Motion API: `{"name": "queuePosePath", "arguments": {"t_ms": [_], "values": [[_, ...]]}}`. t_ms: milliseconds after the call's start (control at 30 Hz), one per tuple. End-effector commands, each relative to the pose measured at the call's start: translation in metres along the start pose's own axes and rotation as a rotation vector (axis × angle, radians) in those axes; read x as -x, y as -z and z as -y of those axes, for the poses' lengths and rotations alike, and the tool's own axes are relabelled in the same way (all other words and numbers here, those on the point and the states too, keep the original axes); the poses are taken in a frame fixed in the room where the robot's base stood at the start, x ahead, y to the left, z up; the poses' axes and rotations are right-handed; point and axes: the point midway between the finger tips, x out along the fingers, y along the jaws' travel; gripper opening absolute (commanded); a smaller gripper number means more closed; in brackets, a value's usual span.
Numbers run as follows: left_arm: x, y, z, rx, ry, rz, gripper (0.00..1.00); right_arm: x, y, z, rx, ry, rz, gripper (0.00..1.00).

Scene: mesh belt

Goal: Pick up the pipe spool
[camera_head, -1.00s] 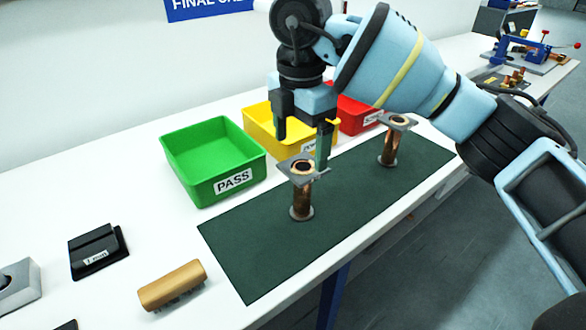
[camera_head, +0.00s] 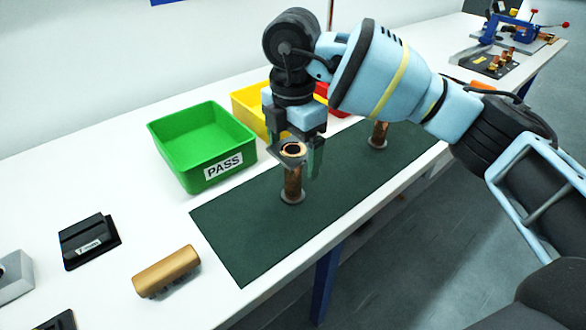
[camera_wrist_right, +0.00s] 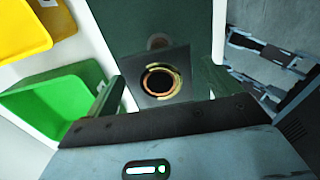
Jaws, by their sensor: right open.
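A copper pipe spool (camera_head: 292,183) with a square grey top flange and a round bottom flange stands upright on the dark green mat (camera_head: 240,235). A second copper spool (camera_head: 378,134) stands farther back on the mat, its top partly hidden by my right arm. My right gripper (camera_head: 294,150) is open, pointing down, with its fingers around the near spool's top flange. In the right wrist view the spool's ring-shaped opening (camera_wrist_right: 160,82) lies between the fingers, with no clear contact. My left gripper is not in view.
A green PASS bin (camera_head: 205,150) stands behind the mat, with a yellow bin (camera_head: 250,105) and a mostly hidden red bin (camera_head: 337,100) beyond. A wooden brush (camera_head: 166,271) and a black block (camera_head: 88,242) lie at left. The mat's front half is clear.

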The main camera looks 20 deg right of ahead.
Motion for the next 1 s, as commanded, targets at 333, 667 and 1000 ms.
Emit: {"name": "queuePosePath", "arguments": {"t_ms": [333,667,1000], "values": [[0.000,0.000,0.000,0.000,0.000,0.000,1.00,-0.022,0.000,0.000,-0.001,-0.002,0.001,0.89],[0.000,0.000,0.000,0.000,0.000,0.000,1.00,-0.022,0.000,0.000,-0.001,-0.002,0.001,0.52],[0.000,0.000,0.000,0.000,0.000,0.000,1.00,-0.021,0.000,0.000,-0.001,-0.004,0.000,0.22]]}}
